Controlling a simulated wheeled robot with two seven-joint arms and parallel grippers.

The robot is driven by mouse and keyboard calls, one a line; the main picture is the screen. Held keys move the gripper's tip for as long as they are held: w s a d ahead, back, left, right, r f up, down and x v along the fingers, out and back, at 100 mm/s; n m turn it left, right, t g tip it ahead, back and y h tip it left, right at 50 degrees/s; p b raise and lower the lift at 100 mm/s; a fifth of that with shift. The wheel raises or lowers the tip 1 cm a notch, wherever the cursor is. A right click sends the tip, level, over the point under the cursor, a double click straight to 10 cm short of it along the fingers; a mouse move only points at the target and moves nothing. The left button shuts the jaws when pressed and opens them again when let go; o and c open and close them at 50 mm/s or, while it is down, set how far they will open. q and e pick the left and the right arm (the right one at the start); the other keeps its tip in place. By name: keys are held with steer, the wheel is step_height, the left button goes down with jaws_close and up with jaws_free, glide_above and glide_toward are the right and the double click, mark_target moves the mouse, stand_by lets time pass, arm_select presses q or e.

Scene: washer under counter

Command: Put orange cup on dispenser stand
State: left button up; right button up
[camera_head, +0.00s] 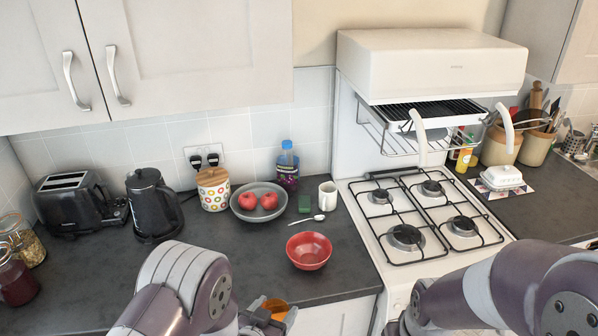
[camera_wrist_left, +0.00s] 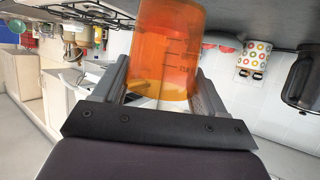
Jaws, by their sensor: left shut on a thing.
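The orange cup (camera_wrist_left: 168,45) is translucent, with markings on its side. In the left wrist view it sits between the two fingers of my left gripper (camera_wrist_left: 162,72), which is shut on it. In the head view only a small part of the orange cup (camera_head: 277,307) shows at the bottom, beside my left gripper (camera_head: 268,316), in front of the counter's front edge. My left arm hides part of the area. My right arm comes in at the lower right, and its gripper is not in view. I cannot make out a dispenser stand in either view.
A red bowl (camera_head: 309,251), a white mug (camera_head: 327,195), a spoon (camera_head: 307,219) and a grey bowl of red fruit (camera_head: 258,202) are on the dark counter. A kettle (camera_head: 153,205) and toaster (camera_head: 76,204) stand left. The gas hob (camera_head: 428,217) is right. Counter before the kettle looks clear.

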arm_select(q)
steer(key=a+f+n+y+b, duration=0.1)
steer(key=a+f+n+y, duration=0.1)
steer(key=a+f, duration=0.2)
steer(key=a+f+n+t+y+b, duration=0.1)
steer(key=a+f, duration=0.3)
steer(key=a, duration=0.6)
steer(key=shift+s+a+f+n+y+b, duration=0.3)
steer(key=shift+n+y+b, duration=0.3)
steer(key=shift+y, duration=0.3)
